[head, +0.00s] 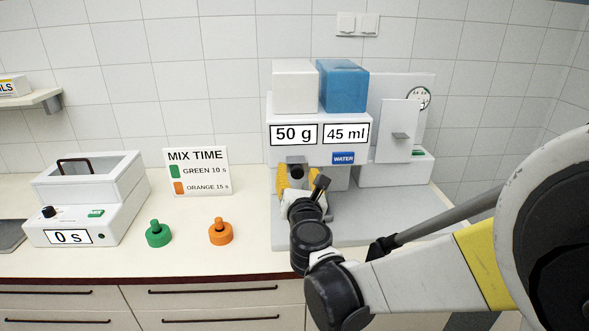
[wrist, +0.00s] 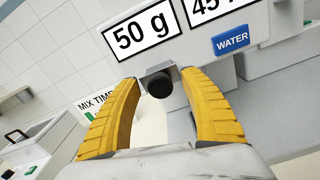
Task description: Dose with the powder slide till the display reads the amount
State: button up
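The dosing machine (head: 285,152) stands at the back of the counter, with a white and a blue container on top. Its left display (head: 294,134) reads 50 g and its right display (head: 346,133) reads 45 ml. A dark round knob, seemingly the powder slide (wrist: 159,84), sticks out under the 50 g display. My gripper (wrist: 159,80) is open, with its yellow fingers on either side of the knob and visible gaps between. In the head view my gripper (head: 297,176) is partly hidden by my wrist.
A blue WATER button (head: 343,158) sits right of the knob. A mixer (head: 100,200) showing 0 s stands at the left. A green weight-shaped piece (head: 158,234), an orange one (head: 220,233) and a MIX TIME sign (head: 197,172) stand between. The front counter there is clear.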

jog(key=s, duration=1.2)
jog(key=shift+w, duration=0.1)
